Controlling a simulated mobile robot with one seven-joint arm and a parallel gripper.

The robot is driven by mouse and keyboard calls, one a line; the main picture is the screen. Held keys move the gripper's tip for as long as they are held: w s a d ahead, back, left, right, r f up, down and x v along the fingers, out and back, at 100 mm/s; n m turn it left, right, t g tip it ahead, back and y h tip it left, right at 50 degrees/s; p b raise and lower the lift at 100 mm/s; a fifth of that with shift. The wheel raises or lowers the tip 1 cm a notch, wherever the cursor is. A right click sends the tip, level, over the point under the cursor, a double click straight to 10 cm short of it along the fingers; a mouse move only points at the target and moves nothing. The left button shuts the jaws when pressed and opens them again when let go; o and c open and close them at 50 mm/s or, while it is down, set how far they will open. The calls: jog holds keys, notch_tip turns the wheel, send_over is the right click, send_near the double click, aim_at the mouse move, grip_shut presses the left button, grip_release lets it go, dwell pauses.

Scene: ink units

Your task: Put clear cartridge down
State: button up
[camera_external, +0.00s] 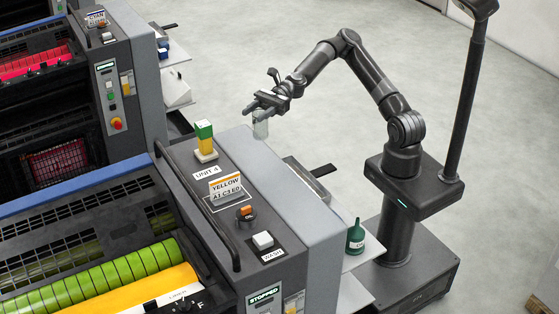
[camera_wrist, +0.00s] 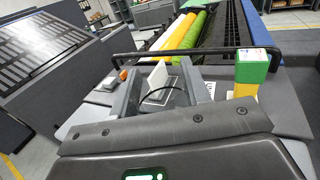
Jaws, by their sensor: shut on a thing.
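The clear cartridge (camera_external: 260,129) is a small, see-through upright cylinder. My gripper (camera_external: 262,108) is shut on its upper part, at the far end of the light grey side housing of the yellow unit. I cannot tell whether the cartridge's bottom touches the housing top. In the wrist view the gripper fingers (camera_wrist: 163,92) point toward the unit, and the cartridge is not clearly made out between them.
A green and yellow block (camera_external: 205,142) stands on the unit's dark top, also in the wrist view (camera_wrist: 252,72). A green bottle (camera_external: 355,237) stands on a side shelf.

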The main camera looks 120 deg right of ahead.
jog(key=w+a+f, duration=0.3)
jog(key=a+f, duration=0.1)
jog(key=f, duration=0.3)
jog(key=shift+w+a+f, duration=0.3)
jog(key=shift+w+a, duration=0.05)
jog(key=shift+a, duration=0.05)
jog(key=o, duration=1.3)
jog(key=shift+f, duration=0.15)
jog(key=v, duration=1.2)
